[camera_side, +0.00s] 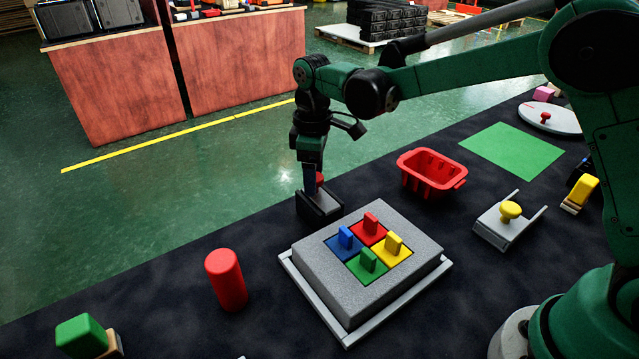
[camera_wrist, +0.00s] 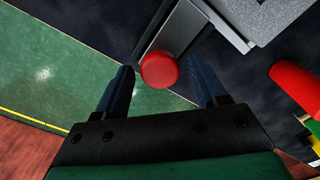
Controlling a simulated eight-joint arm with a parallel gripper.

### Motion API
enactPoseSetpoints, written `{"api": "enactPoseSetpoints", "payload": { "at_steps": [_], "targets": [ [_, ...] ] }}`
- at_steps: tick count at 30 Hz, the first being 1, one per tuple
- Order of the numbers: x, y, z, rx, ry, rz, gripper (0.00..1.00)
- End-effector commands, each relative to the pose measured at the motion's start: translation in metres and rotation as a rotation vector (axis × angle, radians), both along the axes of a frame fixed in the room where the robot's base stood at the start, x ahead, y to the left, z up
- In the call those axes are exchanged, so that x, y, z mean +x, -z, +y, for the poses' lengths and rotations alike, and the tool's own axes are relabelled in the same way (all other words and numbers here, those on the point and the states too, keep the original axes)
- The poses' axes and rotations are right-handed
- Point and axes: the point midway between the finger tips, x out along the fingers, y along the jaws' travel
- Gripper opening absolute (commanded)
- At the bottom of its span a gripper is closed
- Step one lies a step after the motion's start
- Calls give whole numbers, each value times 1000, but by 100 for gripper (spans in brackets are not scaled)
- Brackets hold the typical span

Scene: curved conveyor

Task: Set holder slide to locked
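A dark block with a grey top (camera_side: 320,206) and a red knob (camera_side: 320,178) stands at the table's far edge, left of the red bin. In the wrist view the round red knob (camera_wrist: 159,69) sits on a grey strip (camera_wrist: 178,34); this may be the holder slide, but no lock marking is readable. My gripper (camera_side: 310,184) points down over this block. In the wrist view its blue fingers (camera_wrist: 162,78) are apart, with the knob between their tips. I cannot tell whether they touch it. The knob is partly hidden by my gripper in the side view.
A grey puzzle board (camera_side: 345,300) with coloured handled pieces stands close in front. A red cylinder (camera_side: 226,280) is to the left and a red bin (camera_side: 431,172) to the right. A grey slider with a yellow knob (camera_side: 510,211) lies further right.

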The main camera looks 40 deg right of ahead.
Motion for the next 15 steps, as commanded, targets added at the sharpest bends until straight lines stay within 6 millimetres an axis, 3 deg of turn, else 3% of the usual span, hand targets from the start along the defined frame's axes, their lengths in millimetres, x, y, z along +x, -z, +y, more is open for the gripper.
{"api": "enactPoseSetpoints", "payload": {
  "at_steps": [1,6,15],
  "targets": [
    [0,0,0,0,0,0,47],
    [0,0,0,0,0,0,0],
    [-5,-1,0,0,0,0,0]
  ]
}}
